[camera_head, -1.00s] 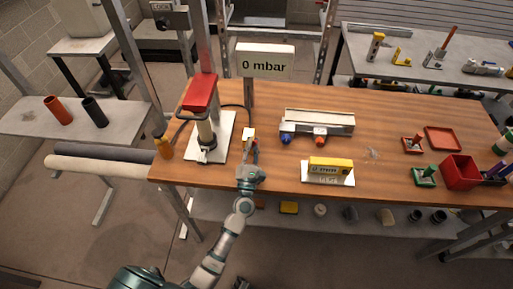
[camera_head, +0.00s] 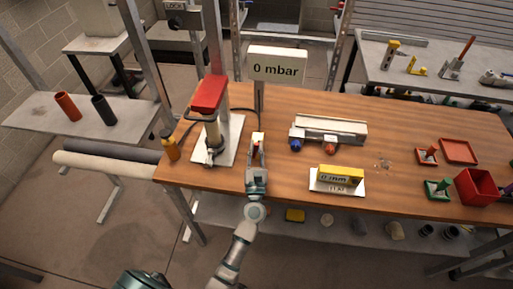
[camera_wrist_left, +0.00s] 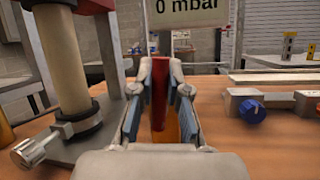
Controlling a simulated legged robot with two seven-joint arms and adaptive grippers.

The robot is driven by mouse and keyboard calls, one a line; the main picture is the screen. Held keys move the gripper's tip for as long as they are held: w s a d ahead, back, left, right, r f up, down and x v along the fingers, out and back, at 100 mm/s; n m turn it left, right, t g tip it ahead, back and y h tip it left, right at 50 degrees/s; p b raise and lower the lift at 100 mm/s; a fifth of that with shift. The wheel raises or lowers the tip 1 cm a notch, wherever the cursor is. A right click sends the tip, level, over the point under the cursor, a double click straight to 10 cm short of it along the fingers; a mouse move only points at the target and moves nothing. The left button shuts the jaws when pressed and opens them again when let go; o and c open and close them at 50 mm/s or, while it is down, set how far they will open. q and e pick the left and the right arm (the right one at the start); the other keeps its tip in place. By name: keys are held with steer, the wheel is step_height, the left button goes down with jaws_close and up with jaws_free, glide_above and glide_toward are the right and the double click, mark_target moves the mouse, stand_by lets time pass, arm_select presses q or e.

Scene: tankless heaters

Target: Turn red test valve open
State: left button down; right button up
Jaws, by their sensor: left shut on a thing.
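The red test valve's handle (camera_wrist_left: 160,93) stands upright between the fingers in the left wrist view, with an orange-brown part below it. My left gripper (camera_wrist_left: 161,100) is shut on this red handle. In the head view my left gripper (camera_head: 257,152) is at the middle of the wooden bench, right of the white plate, and its fingers mostly hide the valve. The sign above the bench (camera_head: 277,66) reads 0 mbar. My right gripper is not in view.
A pump stand with a red top (camera_head: 209,94) rises close left of the gripper. A grey-white unit with a blue knob (camera_head: 296,145) and a red one lies to the right. A yellow gauge block (camera_head: 340,175) sits nearer the front edge. Bare wood lies between them.

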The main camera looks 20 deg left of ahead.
arm_select(q)
steer(key=shift+f, duration=0.4)
steer(key=c, duration=1.1)
jaws_free()
steer(key=shift+c, duration=0.2)
steer(key=shift+w+r, duration=0.1)
steer(key=shift+r, duration=0.05)
steer(key=v, duration=1.2)
